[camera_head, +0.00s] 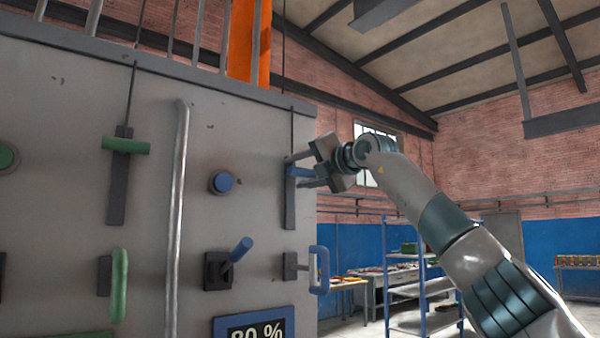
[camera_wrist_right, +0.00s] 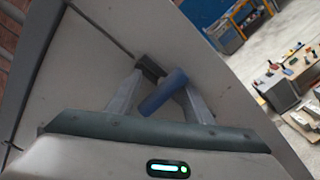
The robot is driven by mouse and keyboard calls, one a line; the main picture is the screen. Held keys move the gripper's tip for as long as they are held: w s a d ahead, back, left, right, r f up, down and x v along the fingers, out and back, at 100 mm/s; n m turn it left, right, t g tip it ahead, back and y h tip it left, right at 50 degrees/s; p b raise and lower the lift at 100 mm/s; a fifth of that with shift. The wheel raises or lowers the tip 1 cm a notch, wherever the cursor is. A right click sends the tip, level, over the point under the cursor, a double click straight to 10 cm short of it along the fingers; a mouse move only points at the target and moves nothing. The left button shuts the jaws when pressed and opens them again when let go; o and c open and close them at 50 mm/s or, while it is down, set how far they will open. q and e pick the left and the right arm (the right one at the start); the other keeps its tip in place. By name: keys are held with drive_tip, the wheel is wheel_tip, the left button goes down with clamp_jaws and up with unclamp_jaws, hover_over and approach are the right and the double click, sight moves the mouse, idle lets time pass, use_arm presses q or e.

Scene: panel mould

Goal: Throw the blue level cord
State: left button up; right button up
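The blue level cord hangs at the right edge of the grey panel front. Its blue handle (camera_head: 299,172) sits at the upper part of a dark vertical slot plate, with a thin cord running up from it. My right gripper (camera_head: 294,173) reaches in from the right, with one finger above and one below the handle. In the right wrist view the blue handle (camera_wrist_right: 164,92) lies between the two spread fingers (camera_wrist_right: 160,82), closer to the right one. The fingers look open; contact with the handle cannot be made out. My left gripper is not in view.
A green cord handle (camera_head: 126,146) hangs on the left. A blue knob (camera_head: 221,183), a blue lever (camera_head: 238,250), a blue loop handle (camera_head: 320,270), a green loop handle (camera_head: 119,285) and a display (camera_head: 254,330) are on the panel. A vertical pipe (camera_head: 178,220) stands between the columns.

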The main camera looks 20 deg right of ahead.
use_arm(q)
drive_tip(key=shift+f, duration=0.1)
use_arm(e)
drive_tip(key=shift+s+d+f+b, duration=0.2)
drive_tip(key=shift+s+b, duration=0.5)
drive_tip(key=shift+b, duration=0.05)
use_arm(q)
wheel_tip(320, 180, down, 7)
drive_tip(key=b, duration=0.6)
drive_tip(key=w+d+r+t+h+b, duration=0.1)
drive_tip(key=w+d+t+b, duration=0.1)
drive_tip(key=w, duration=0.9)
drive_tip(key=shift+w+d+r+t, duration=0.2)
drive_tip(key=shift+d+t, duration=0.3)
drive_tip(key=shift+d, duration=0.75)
use_arm(e)
drive_tip(key=v, duration=1.6)
drive_tip(key=shift+r, duration=0.25)
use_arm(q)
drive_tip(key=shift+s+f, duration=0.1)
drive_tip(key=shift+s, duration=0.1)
use_arm(e)
drive_tip(key=shift+f, duration=0.1)
